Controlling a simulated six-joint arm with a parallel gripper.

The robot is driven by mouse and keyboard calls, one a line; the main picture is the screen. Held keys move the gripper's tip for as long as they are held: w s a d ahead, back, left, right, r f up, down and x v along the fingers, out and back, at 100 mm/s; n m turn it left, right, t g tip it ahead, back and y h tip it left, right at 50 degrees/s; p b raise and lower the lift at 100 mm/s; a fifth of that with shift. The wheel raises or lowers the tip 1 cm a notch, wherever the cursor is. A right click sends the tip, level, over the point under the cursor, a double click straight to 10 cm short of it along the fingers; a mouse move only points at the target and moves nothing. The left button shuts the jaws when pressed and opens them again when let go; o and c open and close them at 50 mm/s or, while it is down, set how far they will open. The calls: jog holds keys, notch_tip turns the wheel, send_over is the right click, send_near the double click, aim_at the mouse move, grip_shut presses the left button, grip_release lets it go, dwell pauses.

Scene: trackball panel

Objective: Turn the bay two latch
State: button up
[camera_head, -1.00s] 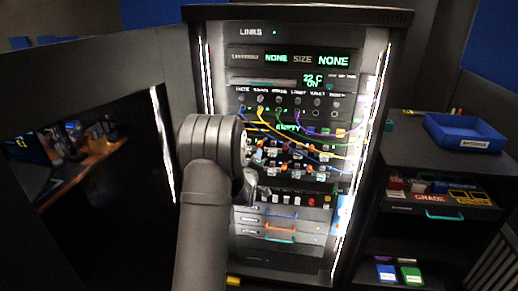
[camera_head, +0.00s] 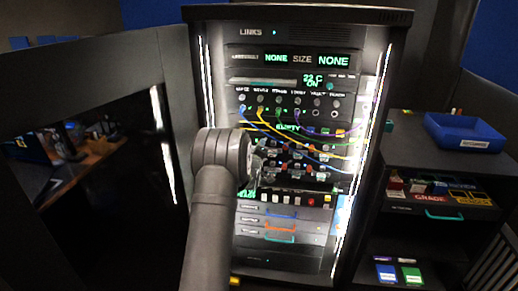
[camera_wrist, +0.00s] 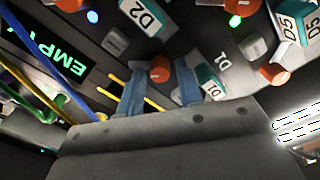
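A white and teal D2 block (camera_wrist: 148,16) is at the top of the wrist view. Just below it is an orange knob (camera_wrist: 160,69), the one nearest the D2 block and probably the bay two latch. My gripper (camera_wrist: 160,80) has its two blue-grey fingers apart, one on each side of this knob. I cannot tell whether they touch it. In the head view my gripper (camera_head: 257,165) is at the left of the bay rows, partly hidden by my wrist.
Beside the right finger is a teal D1 block (camera_wrist: 210,82); a D5 block (camera_wrist: 290,22) and more orange knobs (camera_wrist: 272,76) are to the right. Yellow and blue cables (camera_wrist: 50,50) cross at the left. A blue tray (camera_head: 465,132) stands on the right-hand shelf.

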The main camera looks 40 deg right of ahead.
grip_shut()
jog(key=shift+m, duration=0.4)
jog(key=m, duration=1.7)
dwell(0.3)
